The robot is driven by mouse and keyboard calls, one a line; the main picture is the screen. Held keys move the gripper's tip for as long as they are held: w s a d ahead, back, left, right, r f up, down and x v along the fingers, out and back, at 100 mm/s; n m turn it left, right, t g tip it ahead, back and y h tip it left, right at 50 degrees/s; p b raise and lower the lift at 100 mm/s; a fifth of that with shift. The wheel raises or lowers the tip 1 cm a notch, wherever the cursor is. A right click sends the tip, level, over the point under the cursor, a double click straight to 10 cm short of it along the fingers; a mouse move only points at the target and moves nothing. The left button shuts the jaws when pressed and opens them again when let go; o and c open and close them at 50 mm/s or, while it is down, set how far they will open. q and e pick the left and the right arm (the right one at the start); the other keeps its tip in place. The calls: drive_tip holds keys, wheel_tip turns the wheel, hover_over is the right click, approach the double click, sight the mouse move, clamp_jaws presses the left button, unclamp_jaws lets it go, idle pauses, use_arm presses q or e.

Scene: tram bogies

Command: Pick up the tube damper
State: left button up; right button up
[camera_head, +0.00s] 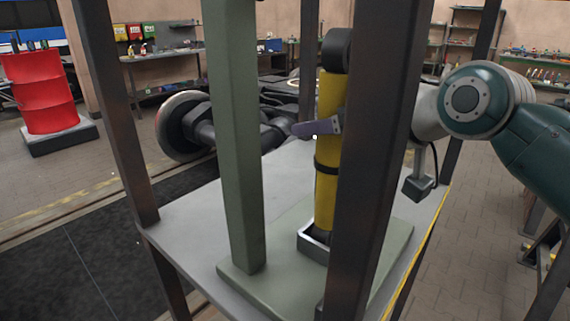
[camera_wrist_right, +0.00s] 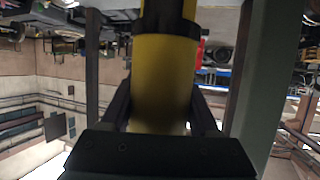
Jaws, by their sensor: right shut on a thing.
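The tube damper (camera_head: 326,195) is a yellow cylinder with a dark band and a black top end. It stands upright behind a dark post, with its lower end at a small metal holder (camera_head: 313,246) on a green base plate (camera_head: 240,276). I cannot tell whether it rests in the holder or is slightly raised. My right gripper (camera_head: 318,128) is shut on the damper's upper body, partly hidden by the post. In the right wrist view the yellow damper (camera_wrist_right: 162,75) sits between both fingers. My left gripper is not in view.
A green post (camera_head: 235,140) and dark posts (camera_head: 370,150) of a frame stand close around the damper. The grey table top (camera_head: 190,220) is otherwise bare at left. A red drum (camera_head: 40,95), a wheel set (camera_head: 185,125) and shelves lie behind.

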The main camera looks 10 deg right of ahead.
clamp_jaws()
drive_tip(key=shift+r, duration=0.2)
idle(0.3)
